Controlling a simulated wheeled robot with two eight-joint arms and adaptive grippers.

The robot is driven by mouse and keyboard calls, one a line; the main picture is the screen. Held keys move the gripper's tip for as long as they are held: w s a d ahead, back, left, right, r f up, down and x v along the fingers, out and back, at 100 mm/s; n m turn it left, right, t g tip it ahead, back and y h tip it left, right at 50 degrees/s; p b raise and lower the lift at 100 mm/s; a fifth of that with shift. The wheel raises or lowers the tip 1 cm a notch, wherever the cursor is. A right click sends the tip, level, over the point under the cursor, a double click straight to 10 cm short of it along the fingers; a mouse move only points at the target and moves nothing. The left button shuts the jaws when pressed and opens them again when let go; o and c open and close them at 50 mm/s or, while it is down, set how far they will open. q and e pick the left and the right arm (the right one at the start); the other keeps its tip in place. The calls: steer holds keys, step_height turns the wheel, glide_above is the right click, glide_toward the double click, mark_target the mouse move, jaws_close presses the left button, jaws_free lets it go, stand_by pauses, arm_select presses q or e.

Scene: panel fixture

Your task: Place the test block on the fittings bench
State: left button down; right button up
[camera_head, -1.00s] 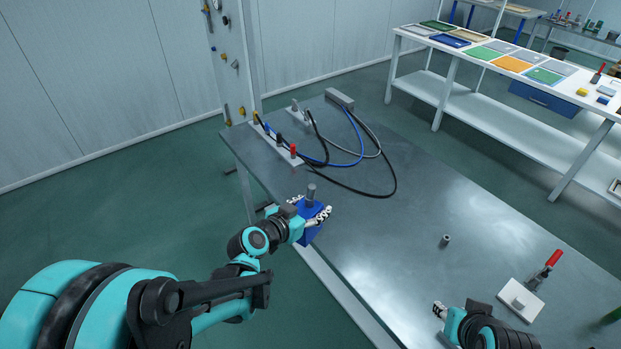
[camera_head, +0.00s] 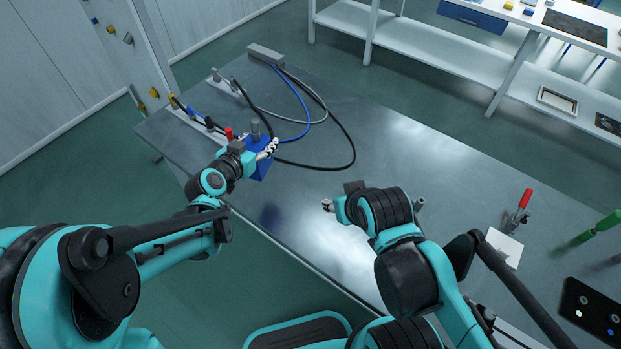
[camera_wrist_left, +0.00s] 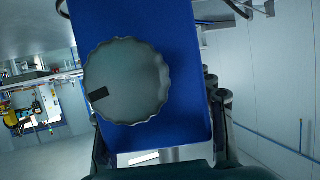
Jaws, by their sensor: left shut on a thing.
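The test block appears to be the blue block (camera_head: 262,172) with a grey post on top, at the left part of the grey metal bench (camera_head: 400,155). My left gripper (camera_head: 264,151) is shut on it. A dark patch on the bench below suggests it is held above the top; the gap is not clear. In the left wrist view the blue block (camera_wrist_left: 185,40) fills the middle, with a round scalloped grey knob (camera_wrist_left: 128,82) on its face. My right gripper (camera_head: 332,205) is over the bench's front part; its fingers are too small to judge.
A small grey cylinder (camera_head: 419,204) stands beside my right arm. A red-handled clamp (camera_head: 518,212) stands at the right.

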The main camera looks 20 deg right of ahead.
arm_select(q)
steer(key=s+d+f+m+g+h, duration=0.1)
steer(key=s+d+m+h, duration=0.1)
steer(key=d, duration=1)
steer(key=s+d+f+m+g+h, duration=0.1)
steer(key=s+d+g, duration=0.1)
steer(key=d, duration=0.9)
steer(key=shift+w+a+f+b, duration=1.05)
steer(key=shift+a+f, duration=0.5)
steer(key=shift+f, duration=0.3)
steer(key=shift+w+a+f+b, duration=1.05)
steer(key=shift+a+f, duration=0.5)
steer(key=shift+f, duration=0.35)
steer(key=shift+w+a+f+b, duration=1.05)
steer(key=shift+a+f, duration=0.5)
steer(key=shift+f, duration=0.3)
steer(key=shift+f, duration=0.15)
steer(key=c, duration=0.6)
jaws_free()
